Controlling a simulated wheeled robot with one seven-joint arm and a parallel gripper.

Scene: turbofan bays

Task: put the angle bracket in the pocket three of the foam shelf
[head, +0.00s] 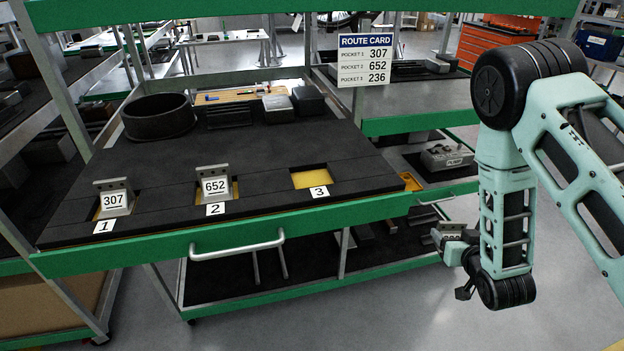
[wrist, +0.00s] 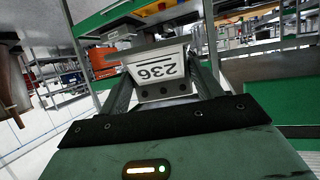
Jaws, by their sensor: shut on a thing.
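My gripper (head: 460,238) is at the lower right in the head view, beyond the right end of the foam shelf (head: 262,155) and lower than it. It is shut on a metal angle bracket; in the wrist view the bracket (wrist: 160,75) sits between the fingers, its 236 label upside down. In the head view my gripper hides part of the bracket. Pocket three (head: 311,178), above the label 3, is empty and shows a yellow bottom. A bracket marked 307 (head: 115,198) stands in pocket one, and a bracket marked 652 (head: 214,184) stands in pocket two.
A route card (head: 365,60) hangs behind the shelf and lists 307, 652 and 236 for pockets 1, 2 and 3. A black ring (head: 158,116) and grey blocks stand at the shelf's back. A green edge and a metal handle (head: 238,246) run along its front.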

